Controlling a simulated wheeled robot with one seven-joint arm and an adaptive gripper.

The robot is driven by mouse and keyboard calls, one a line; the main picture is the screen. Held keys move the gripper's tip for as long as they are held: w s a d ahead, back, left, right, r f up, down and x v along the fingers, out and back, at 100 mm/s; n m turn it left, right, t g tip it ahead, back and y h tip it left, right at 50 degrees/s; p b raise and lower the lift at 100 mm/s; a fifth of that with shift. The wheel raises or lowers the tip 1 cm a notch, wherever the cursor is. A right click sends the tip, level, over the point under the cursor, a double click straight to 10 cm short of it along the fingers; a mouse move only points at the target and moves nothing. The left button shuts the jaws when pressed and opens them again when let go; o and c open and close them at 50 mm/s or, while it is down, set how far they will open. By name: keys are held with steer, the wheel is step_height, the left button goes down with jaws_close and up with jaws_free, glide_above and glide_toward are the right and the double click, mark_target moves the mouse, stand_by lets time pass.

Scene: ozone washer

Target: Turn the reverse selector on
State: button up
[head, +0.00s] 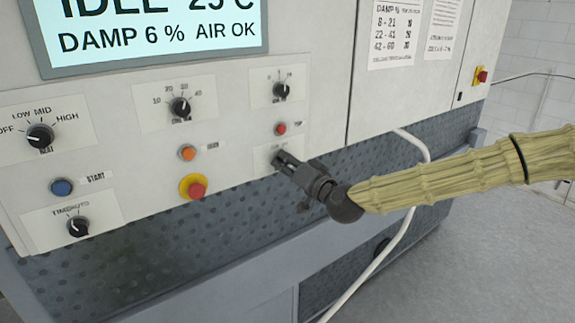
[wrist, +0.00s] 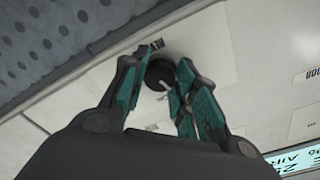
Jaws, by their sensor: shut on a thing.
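The reverse selector appears to be the dark round knob (wrist: 158,74) on a pale label plate (head: 264,157), low on the right of the control panel. The label's wording is too blurred and covered to read. My gripper (head: 283,162) is at this plate and hides the knob in the head view. In the wrist view, the fingers of my gripper (wrist: 157,68) stand on either side of the knob and are shut on it. A pale pointer mark shows on the knob, but I cannot tell its setting.
A red button (head: 281,128) and a dial (head: 281,91) sit just above. A red emergency stop on yellow (head: 193,187) and an orange button (head: 187,153) are to the left. A white hose (head: 380,258) hangs behind my arm. The floor at right is clear.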

steer(key=shift+f+m+b, duration=0.2)
steer(key=shift+m+b, duration=0.1)
steer(key=shift+b, duration=0.1)
steer(key=m+b, duration=0.5)
steer(key=b, duration=0.2)
steer(key=shift+f, duration=0.1)
steer(key=shift+r+m+b, duration=0.2)
steer(key=shift+m+b, duration=0.8)
steer(key=shift+m, duration=0.2)
steer(key=o, duration=1)
steer(key=shift+r, duration=0.1)
steer(key=shift+d, duration=0.1)
steer(key=v, duration=1.2)
steer(key=shift+r, duration=0.15)
